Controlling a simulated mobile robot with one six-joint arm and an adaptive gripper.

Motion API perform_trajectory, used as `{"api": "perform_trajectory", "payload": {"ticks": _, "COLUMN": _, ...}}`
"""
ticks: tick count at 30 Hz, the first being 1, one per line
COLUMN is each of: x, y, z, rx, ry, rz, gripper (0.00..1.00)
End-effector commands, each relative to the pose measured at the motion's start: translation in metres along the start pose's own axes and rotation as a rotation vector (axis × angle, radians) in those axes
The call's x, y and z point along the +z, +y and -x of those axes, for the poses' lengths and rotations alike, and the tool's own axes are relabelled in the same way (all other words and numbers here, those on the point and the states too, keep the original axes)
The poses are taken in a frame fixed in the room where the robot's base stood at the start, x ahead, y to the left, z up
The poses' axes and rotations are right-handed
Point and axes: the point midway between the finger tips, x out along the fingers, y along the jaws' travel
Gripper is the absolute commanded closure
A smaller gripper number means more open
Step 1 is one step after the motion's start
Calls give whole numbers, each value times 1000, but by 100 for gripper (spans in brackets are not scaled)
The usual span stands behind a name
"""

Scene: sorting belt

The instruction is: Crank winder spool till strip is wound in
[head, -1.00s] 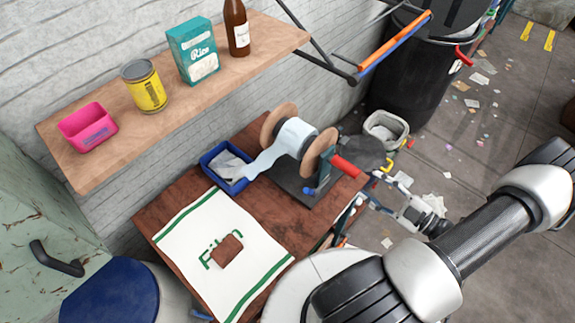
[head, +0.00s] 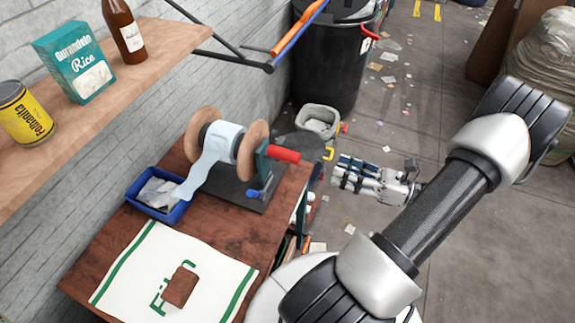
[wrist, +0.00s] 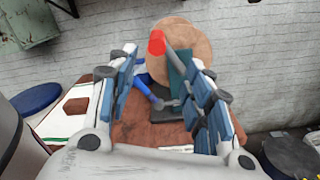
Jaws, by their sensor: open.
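The winder spool (head: 252,150) has two wooden flanges and stands on a dark base on the brown table. A pale strip (head: 212,160) is wrapped on its core and runs down into a blue bin (head: 183,210). The crank's red handle (head: 284,154) sticks out on the right side. In the wrist view the handle (wrist: 157,42) shows nearly end-on, in front of a flange (wrist: 190,35). My gripper (head: 340,172) is open and empty, right of the handle and apart from it. In the wrist view the fingers (wrist: 162,75) stand either side of the crank area; the strip is hidden there.
A blue lever (head: 258,193) sits low on the winder's near side. A cloth (head: 215,285) with a brown block (head: 180,287) lies at the table's front. A shelf (head: 165,60) with groceries overhangs the left. A black barrel (head: 335,60) and a small bin (head: 318,120) stand behind.

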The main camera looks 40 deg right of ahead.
Motion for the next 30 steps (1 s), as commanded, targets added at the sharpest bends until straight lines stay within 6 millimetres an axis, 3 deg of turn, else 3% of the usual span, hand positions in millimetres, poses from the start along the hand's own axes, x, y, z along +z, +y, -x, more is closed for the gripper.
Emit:
{"api": "perform_trajectory", "payload": {"ticks": 3, "x": -6, "y": 0, "z": 10, "rx": -2, "ry": 5, "rz": 306, "gripper": 54}}
{"api": "perform_trajectory", "payload": {"ticks": 6, "x": -5, "y": 2, "z": 14, "rx": 1, "ry": 7, "rz": 496, "gripper": 54}}
{"api": "perform_trajectory", "payload": {"ticks": 14, "x": -3, "y": 5, "z": 11, "rx": 5, "ry": 8, "rz": 663, "gripper": 54}}
{"api": "perform_trajectory", "payload": {"ticks": 20, "x": -4, "y": 6, "z": -21, "rx": 9, "ry": 8, "rz": 661, "gripper": 54}}
{"api": "perform_trajectory", "payload": {"ticks": 30, "x": -5, "y": 6, "z": -97, "rx": 10, "ry": 9, "rz": 659, "gripper": 54}}
